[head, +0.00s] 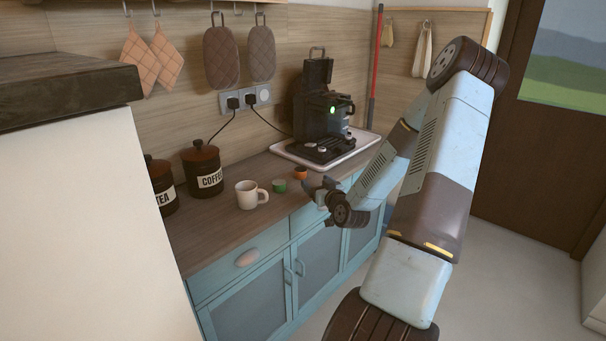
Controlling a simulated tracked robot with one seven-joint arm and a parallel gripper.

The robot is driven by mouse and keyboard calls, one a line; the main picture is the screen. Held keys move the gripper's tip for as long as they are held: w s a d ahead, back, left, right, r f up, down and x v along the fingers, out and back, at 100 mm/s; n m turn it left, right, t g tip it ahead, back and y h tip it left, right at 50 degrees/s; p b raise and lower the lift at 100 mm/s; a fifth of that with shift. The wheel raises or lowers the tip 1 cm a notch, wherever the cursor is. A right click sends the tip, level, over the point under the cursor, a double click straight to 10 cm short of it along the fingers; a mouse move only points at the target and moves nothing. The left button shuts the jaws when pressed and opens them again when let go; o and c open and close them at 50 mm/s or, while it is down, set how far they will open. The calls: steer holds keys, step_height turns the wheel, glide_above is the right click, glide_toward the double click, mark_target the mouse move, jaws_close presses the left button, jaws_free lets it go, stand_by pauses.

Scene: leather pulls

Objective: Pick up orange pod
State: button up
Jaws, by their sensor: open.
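The orange pod (300,173) is a small cup-like piece on the wooden counter, close to its front edge and in front of the coffee machine's tray. My gripper (318,185) is just to the right of and slightly in front of the pod, with its jaws open and empty. The gripper looks close to the pod, but I cannot tell the exact gap. A green pod (279,186) sits on the counter to the left of the orange one.
A white mug (250,195) stands left of the green pod. A coffee jar (203,170) and a tea jar (161,187) stand further left. A black coffee machine (318,120) is on a white tray (364,140) behind. Blue cabinets (250,300) are below the counter.

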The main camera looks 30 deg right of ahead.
mark_target(303, 173)
steer(key=w, duration=0.6)
steer(key=shift+w+d+f, duration=0.15)
steer(key=shift+w+f, duration=0.05)
steer(key=w, duration=0.1)
steer(key=w+f, duration=0.1)
steer(key=w, duration=0.1)
steer(key=shift+w, duration=1.05)
steer(key=c, duration=1.1)
